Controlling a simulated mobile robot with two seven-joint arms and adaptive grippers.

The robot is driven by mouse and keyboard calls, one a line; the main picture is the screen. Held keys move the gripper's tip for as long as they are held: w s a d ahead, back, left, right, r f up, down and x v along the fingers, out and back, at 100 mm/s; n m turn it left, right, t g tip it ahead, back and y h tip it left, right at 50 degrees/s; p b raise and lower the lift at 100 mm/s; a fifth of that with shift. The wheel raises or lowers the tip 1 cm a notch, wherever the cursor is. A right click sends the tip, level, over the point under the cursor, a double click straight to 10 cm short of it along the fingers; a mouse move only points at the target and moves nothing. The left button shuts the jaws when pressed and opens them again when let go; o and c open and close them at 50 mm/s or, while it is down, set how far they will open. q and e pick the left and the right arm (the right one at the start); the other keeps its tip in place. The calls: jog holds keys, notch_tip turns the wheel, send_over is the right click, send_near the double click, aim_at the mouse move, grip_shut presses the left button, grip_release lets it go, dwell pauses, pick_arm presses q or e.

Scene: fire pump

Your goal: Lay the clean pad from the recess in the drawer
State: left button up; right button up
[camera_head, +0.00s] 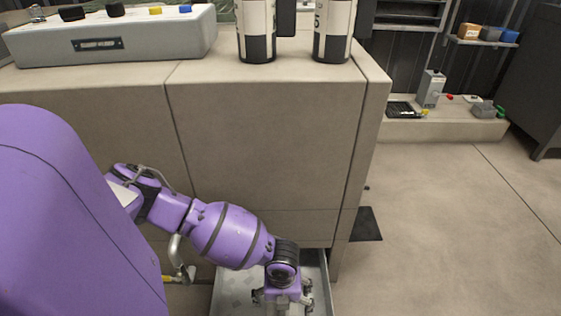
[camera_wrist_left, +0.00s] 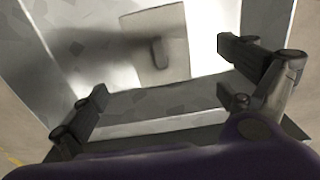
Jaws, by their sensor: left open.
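The open drawer (camera_head: 229,292) juts from the cabinet's lower front, and its pale interior shows in the left wrist view (camera_wrist_left: 60,45). My left gripper (camera_head: 283,299) is over the drawer's right part in the head view. In the left wrist view my left gripper (camera_wrist_left: 162,85) is open, its fingers wide apart with nothing held between them. Beyond the fingers lies a flat pale-grey piece (camera_wrist_left: 145,38) with a small darker tab. It may be the clean pad, but I cannot tell for certain. I cannot make out the recess. My right gripper is not in view.
The beige cabinet (camera_head: 265,140) stands directly behind and above the drawer. A grey control box (camera_head: 120,40) and two black-and-white cylinders (camera_head: 257,30) (camera_head: 333,30) are on its top. A bent pipe (camera_head: 176,255) is left of the drawer. The floor (camera_head: 450,230) at right is mostly clear.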

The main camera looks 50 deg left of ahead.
aim_at(282, 312)
pick_arm(q)
notch_tip(282, 312, up, 7)
jog(key=p, duration=0.2)
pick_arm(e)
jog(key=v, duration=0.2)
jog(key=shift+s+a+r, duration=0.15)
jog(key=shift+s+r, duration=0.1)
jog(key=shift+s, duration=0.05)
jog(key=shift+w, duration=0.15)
